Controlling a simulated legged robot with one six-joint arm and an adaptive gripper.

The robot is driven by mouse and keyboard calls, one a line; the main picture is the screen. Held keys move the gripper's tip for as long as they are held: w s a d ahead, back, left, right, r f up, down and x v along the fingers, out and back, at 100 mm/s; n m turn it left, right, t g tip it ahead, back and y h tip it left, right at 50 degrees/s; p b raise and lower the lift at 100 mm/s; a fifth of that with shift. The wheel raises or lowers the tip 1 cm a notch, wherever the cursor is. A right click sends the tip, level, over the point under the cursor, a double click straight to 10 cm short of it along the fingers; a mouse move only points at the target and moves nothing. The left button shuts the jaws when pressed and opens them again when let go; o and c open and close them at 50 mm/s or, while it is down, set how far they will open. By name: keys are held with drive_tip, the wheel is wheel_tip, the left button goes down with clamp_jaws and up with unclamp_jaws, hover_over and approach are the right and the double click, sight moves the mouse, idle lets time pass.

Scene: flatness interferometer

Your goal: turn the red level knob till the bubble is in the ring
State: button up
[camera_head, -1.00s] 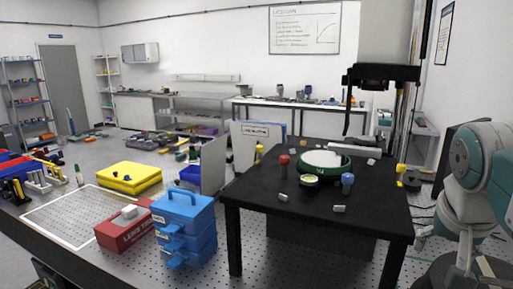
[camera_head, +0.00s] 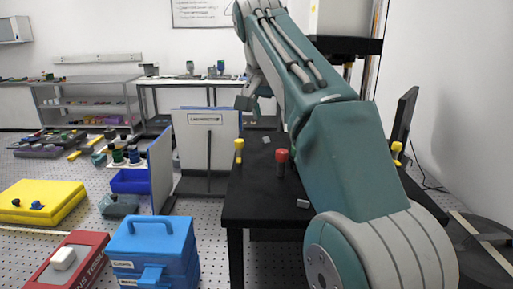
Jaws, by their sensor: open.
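The red level knob (camera_head: 281,160) stands upright on the black table (camera_head: 248,205), just left of my arm. My arm rises across the right half of the view and bends down at its far end. My gripper (camera_head: 246,102) shows small and dark at that end, above and beyond the red knob and apart from it. It is open and holds nothing that I can see; its fingers are hard to make out. The bubble, its ring and the green-rimmed round part are hidden behind my arm.
A yellow knob (camera_head: 239,148) stands left of the red one. Small grey pieces (camera_head: 303,203) lie on the table. A blue case (camera_head: 152,255), a red box (camera_head: 70,262) and a yellow case (camera_head: 40,200) lie to the left. A dark monitor (camera_head: 404,122) is at the right.

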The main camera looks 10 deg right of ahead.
sight(281, 151)
drive_tip(key=x, duration=1)
drive_tip(key=shift+d+f, duration=0.25)
drive_tip(key=shift+f, duration=0.05)
drive_tip(key=shift+d, duration=0.65)
drive_tip(key=shift+f, duration=0.1)
drive_tip(key=c, duration=0.9)
drive_tip(key=shift+a, duration=0.35)
clamp_jaws()
